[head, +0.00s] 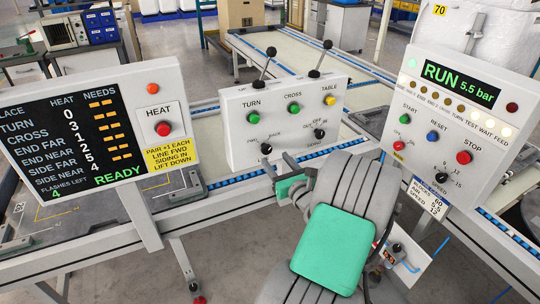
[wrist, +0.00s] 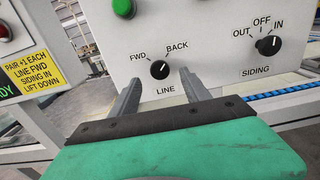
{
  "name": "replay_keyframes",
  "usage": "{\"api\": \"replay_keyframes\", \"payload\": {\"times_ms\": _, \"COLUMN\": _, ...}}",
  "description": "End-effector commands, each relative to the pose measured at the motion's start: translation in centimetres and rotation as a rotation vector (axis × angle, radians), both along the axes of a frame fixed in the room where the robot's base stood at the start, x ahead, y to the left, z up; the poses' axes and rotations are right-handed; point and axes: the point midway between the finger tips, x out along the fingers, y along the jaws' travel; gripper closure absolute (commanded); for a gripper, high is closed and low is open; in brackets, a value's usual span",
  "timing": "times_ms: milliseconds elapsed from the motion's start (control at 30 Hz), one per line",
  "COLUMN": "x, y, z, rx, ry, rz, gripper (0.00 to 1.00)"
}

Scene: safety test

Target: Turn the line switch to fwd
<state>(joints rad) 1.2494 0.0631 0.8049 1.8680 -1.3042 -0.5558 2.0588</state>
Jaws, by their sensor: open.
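The line switch (wrist: 159,69) is a small black knob on a white panel. It has FWD at its upper left, BACK at its upper right and LINE below. Its white mark seems to point up and right, towards BACK, but it is small. In the head view the same knob (head: 266,149) sits low on the middle panel. My gripper (wrist: 160,78) is open, with one grey finger on each side below the knob. Whether the fingers touch the panel or knob I cannot tell. In the head view my gripper (head: 278,163) is just below and right of the knob.
The siding knob (wrist: 268,46) is to the right on the same panel, beside OUT, OFF and IN. Two levers (head: 264,62) (head: 321,57) rise from the panel top. A heat panel (head: 100,125) stands left and a run panel (head: 450,100) right. A blue-edged conveyor runs behind.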

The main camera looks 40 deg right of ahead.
Motion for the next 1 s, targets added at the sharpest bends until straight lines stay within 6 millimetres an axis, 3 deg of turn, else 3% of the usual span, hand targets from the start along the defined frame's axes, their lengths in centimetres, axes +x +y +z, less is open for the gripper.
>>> {"api": "replay_keyframes", "payload": {"times_ms": 100, "x": 2.5, "y": -0.5, "z": 0.0, "rx": -0.004, "ry": 0.002, "rz": 0.006, "gripper": 0.45}}
{"api": "replay_keyframes", "payload": {"times_ms": 233, "x": 4.3, "y": -1.1, "z": 0.0, "rx": -0.003, "ry": 0.003, "rz": 0.005, "gripper": 0.45}}
{"api": "replay_keyframes", "payload": {"times_ms": 567, "x": 5.0, "y": -1.4, "z": 0.0, "rx": -0.005, "ry": 0.004, "rz": 0.002, "gripper": 0.45}}
{"api": "replay_keyframes", "payload": {"times_ms": 1000, "x": 5.0, "y": -1.4, "z": 0.0, "rx": -0.006, "ry": 0.004, "rz": 0.003, "gripper": 0.81}}
